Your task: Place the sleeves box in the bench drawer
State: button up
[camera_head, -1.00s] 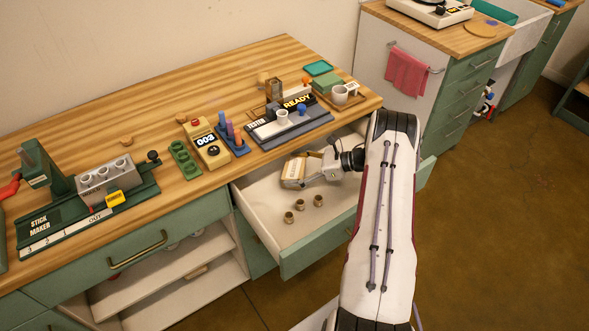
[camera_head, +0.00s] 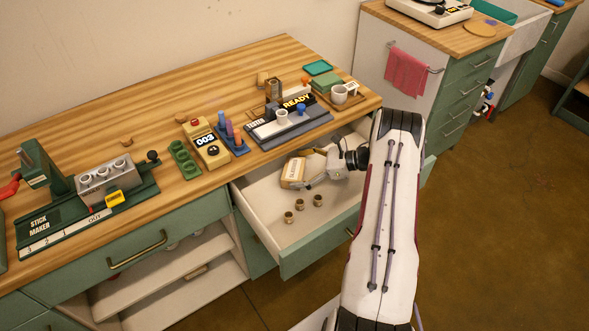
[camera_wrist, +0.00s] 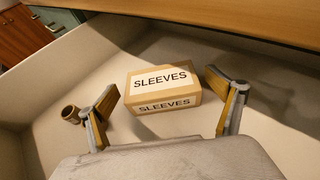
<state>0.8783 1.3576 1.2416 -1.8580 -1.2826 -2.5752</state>
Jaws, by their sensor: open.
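The sleeves box (camera_head: 293,172) is a small tan carton with a white label. It sits inside the open bench drawer (camera_head: 296,259). In the wrist view the sleeves box (camera_wrist: 162,88) rests on the drawer floor (camera_wrist: 275,150), with SLEEVES printed on its top and front. My gripper (camera_head: 308,178) is in the drawer just right of the box in the head view. In the wrist view my gripper (camera_wrist: 166,100) is open, its two fingers spread on either side of the box, with gaps between them and it.
Several small brass-coloured sleeves (camera_head: 302,204) stand loose on the drawer floor, and one (camera_wrist: 70,114) shows by the left finger. The bench top (camera_head: 150,95) above holds a stick maker (camera_head: 85,190), a timer-like yellow device (camera_head: 206,145) and a tester (camera_head: 290,122).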

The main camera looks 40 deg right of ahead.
jog(key=v, duration=1)
jog(key=shift+s+d, duration=0.15)
jog(key=shift+d, duration=0.05)
dwell(0.6)
